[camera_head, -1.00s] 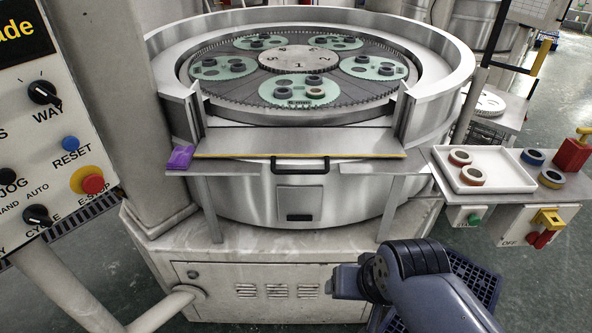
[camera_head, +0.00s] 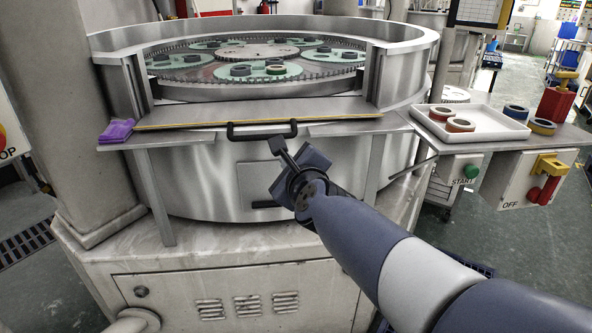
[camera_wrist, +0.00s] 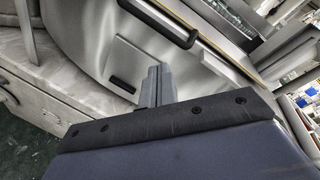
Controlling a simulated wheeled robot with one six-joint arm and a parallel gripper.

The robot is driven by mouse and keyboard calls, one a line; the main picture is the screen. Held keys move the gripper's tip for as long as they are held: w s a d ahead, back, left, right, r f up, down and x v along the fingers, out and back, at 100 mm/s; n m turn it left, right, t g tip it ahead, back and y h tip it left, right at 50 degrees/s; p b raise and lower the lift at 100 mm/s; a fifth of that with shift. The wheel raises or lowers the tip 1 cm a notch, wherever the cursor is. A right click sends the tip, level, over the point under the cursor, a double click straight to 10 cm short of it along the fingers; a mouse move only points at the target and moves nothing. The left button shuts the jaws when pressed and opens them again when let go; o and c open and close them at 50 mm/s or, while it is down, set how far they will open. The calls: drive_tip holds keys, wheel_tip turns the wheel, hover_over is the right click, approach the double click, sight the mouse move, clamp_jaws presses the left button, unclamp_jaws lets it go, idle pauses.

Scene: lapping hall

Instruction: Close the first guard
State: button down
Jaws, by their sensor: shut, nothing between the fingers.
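The guard (camera_head: 190,117) is down at the front of the round lapping machine, showing as a steel panel with a yellow edge strip. The gap above it between two upright posts is open. Its black bar handle (camera_head: 240,134) hangs at the front and also shows in the wrist view (camera_wrist: 160,20). My gripper (camera_head: 280,146) is shut and empty, just below the handle's right part in the head view. In the wrist view the closed fingers (camera_wrist: 153,82) point towards the drum, with the handle apart beyond them.
Purple cloth (camera_head: 117,131) lies on the ledge's left end. At right, a white tray (camera_head: 490,122) with rings stands on a side shelf, near a START box (camera_head: 462,171) and a red-and-yellow OFF switch (camera_head: 545,180). Geared discs lie inside the drum (camera_head: 405,50).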

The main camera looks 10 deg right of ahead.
drive_tip(key=w+d+f+m+t+h+b, duration=0.1)
drive_tip(key=w+d+m+h+b, duration=0.1)
drive_tip(key=w+m, duration=0.3)
drive_tip(key=w+d+f+m+t+h+b, duration=0.1)
drive_tip(key=w+d+f+m+b, duration=0.1)
drive_tip(key=w, duration=0.7)
drive_tip(key=m+b, duration=0.1)
drive_tip(key=m, duration=0.1)
drive_tip(key=shift+w+f+m+h, duration=0.25)
drive_tip(key=shift+m+h, duration=0.15)
drive_tip(key=shift+r, duration=0.2)
